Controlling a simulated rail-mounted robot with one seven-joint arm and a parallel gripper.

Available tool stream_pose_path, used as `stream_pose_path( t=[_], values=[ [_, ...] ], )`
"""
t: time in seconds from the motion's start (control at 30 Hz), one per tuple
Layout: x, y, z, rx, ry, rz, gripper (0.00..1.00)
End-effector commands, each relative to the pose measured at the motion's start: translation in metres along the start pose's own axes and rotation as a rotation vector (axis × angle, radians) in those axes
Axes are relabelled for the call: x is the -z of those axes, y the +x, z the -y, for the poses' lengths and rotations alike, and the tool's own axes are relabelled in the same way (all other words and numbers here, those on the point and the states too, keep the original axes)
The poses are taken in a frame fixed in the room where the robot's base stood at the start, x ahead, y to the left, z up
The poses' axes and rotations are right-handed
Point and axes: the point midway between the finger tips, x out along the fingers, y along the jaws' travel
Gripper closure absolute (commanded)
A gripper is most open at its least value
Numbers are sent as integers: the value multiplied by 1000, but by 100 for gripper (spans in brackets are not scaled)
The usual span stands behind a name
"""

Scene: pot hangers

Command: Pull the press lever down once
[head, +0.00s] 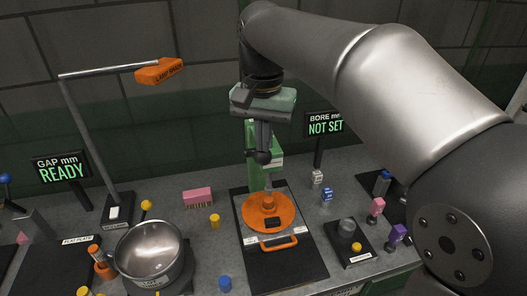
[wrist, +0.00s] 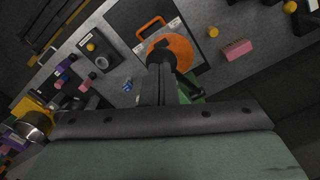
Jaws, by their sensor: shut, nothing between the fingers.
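The press has a green column (head: 251,135) at the middle of the bench, with an orange round plate (head: 268,213) and an orange front handle (head: 280,243) on a dark base. The orange plate also shows in the wrist view (wrist: 181,47). My gripper (head: 263,157) points down in front of the column, above the plate, fingers shut and empty. In the wrist view the fingers (wrist: 160,58) reach toward the plate. A dark bar-like part (wrist: 191,90), possibly the lever, lies right beside the fingers there. The lever is not clear in the head view; I cannot tell whether it touches the fingers.
A steel pot (head: 148,255) stands at the front left. An orange-headed lamp (head: 159,71) on a bent post rises behind it. Signs read "READY" (head: 62,170) and "NOT SET" (head: 325,125). Small coloured pieces and a pink block (head: 197,195) stand around the press.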

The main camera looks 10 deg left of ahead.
Motion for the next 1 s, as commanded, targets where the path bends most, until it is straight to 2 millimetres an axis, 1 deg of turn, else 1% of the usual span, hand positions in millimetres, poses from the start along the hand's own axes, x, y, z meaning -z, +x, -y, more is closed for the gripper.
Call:
stream_pose_path(
  t=[0.37,1.0],
  values=[
    [0,2,0,0,0,0,100],
    [-8,34,-5,0,1,-1,100]
  ],
)
